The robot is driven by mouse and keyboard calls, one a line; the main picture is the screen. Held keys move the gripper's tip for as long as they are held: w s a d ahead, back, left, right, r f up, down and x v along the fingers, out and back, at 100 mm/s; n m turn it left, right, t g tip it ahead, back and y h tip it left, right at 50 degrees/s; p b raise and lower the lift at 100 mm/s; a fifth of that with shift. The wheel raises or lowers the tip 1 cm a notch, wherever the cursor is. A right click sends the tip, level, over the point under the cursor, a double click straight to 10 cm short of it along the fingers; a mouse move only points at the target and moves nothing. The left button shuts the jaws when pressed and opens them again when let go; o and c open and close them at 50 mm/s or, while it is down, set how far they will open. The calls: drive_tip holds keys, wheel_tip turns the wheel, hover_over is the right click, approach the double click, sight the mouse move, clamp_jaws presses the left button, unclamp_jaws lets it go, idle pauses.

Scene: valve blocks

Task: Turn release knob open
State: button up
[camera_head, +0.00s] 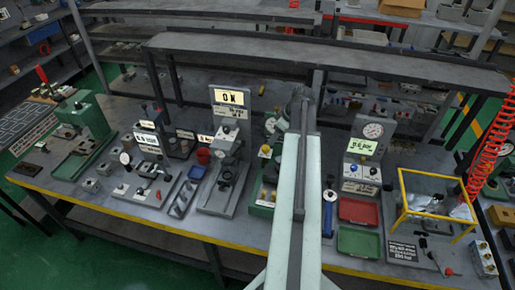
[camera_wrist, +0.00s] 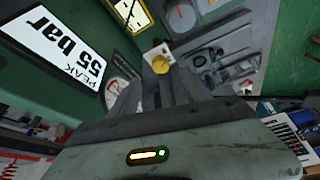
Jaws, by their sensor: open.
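A yellow knob (camera_wrist: 160,63) on a pale mount shows in the wrist view, just beyond my fingertips. I cannot read a label that marks it as the release knob. A yellow knob (camera_head: 265,149) also shows in the head view, on the green station left of my arm. My gripper (camera_wrist: 163,82) is open and empty, its grey fingers pointing toward the knob. I cannot tell whether they touch it. In the head view the gripper (camera_head: 300,97) is at the far end of my arm and its fingers are hard to make out.
A display reading "PEAK 55 bar" (camera_wrist: 65,52) and a round gauge (camera_wrist: 117,88) stand left of the knob in the wrist view. A gauge panel (camera_head: 365,150), red tray (camera_head: 360,210), green tray (camera_head: 359,243) and yellow frame (camera_head: 437,229) stand right of my arm.

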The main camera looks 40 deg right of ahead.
sight(266, 147)
drive_tip(key=b+x, duration=0.2)
drive_tip(key=x, duration=0.1)
drive_tip(key=b+x, duration=0.5)
drive_tip(key=x, duration=0.1)
drive_tip(key=shift+w, duration=0.35)
drive_tip(key=shift+a+r, duration=0.1)
drive_tip(key=shift+r, duration=0.1)
